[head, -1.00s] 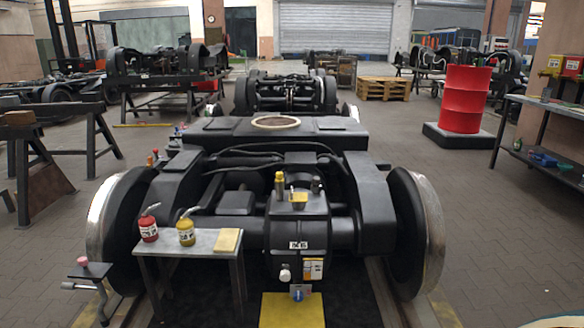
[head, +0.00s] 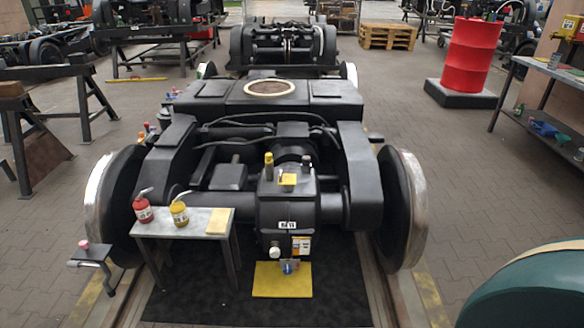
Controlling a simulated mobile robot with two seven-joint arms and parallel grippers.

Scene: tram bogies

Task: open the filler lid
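A dark gearbox housing (head: 287,216) stands at the near end of the bogie, in the middle of the head view. On its top is a small flat yellow piece (head: 287,179), which may be the filler lid; it appears to lie flat, but it is too small to tell whether it is shut. A yellow-topped fitting (head: 268,160) stands upright just behind it to the left, and a dark fitting (head: 306,161) behind it to the right. Neither of my grippers is in view.
A small grey table (head: 198,222) at the left front holds a red can (head: 143,208), a yellow can (head: 179,213) and a yellow pad (head: 220,221). A yellow mat (head: 283,280) lies before the gearbox. Bogie wheels (head: 405,210) stand at both sides. A red drum (head: 468,55) stands behind right.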

